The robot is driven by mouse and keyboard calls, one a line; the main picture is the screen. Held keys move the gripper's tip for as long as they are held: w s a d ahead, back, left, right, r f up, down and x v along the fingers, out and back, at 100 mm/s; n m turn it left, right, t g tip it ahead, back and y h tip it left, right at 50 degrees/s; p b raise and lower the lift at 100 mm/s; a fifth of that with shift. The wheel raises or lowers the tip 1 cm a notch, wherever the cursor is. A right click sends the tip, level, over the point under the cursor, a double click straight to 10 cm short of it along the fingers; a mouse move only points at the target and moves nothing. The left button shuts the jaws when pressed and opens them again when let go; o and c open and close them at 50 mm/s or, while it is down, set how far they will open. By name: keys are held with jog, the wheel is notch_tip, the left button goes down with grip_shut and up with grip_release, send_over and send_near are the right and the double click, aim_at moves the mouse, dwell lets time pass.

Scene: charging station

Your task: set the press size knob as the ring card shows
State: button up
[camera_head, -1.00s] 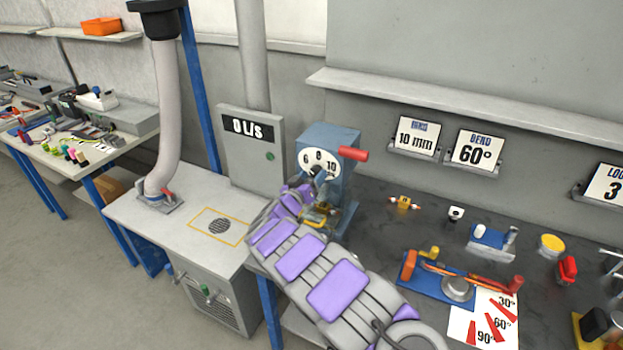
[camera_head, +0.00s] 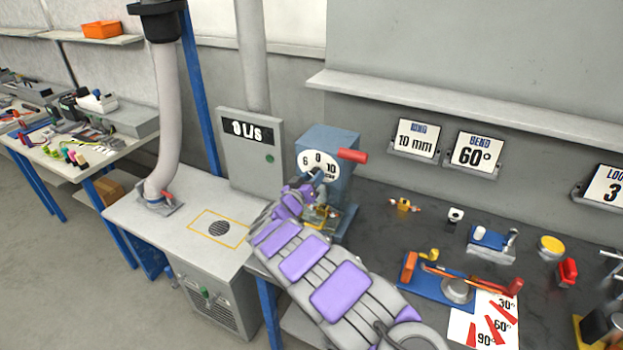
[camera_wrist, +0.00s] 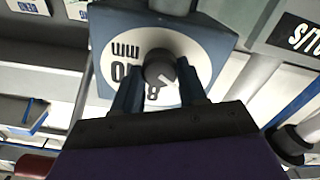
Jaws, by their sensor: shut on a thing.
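The press (camera_head: 330,142) is a blue box with a white dial (camera_head: 331,172) reading 6, 8 and 10 mm. The ring card (camera_head: 416,138) on the wall reads 10 mm. In the wrist view, which is upside down, the dark round size knob (camera_wrist: 160,66) sits on the dial between the two fingers of my gripper (camera_wrist: 160,88). My gripper is shut on the knob. A white mark on the knob points to the lower right, between the 8 and the right finger. The 6 is hidden there.
A red handle (camera_head: 353,156) sticks out at the press's right. A grey box reading L/s (camera_head: 250,150) stands to its left. The bend card (camera_head: 478,152) reads 60°. A blue bending tool (camera_head: 432,283) and small parts lie on the dark bench to the right.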

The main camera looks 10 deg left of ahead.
jog(key=shift+a+p, duration=0.15)
jog(key=shift+p, duration=0.25)
jog(key=shift+r+m+p, duration=0.1)
jog(key=shift+m+p, duration=0.8)
jog(key=shift+m, duration=0.2)
jog(key=m+p, duration=0.2)
jog(key=m, duration=0.1)
jog(key=shift+m, duration=0.3)
jog(key=m+p, duration=0.1)
jog(key=m, duration=0.2)
jog(key=shift+m, duration=0.3)
jog(key=m+b, duration=0.2)
jog(key=m, duration=0.2)
jog(key=m+b, duration=0.3)
jog(key=m, duration=0.2)
jog(key=f+m+b, duration=0.1)
jog(key=m+b, duration=0.1)
jog(key=m, duration=0.3)
jog(key=shift+s+d+f, duration=0.1)
jog(key=shift+d, duration=0.1)
jog(key=shift+m+b, duration=0.3)
jog(key=shift+b, duration=0.05)
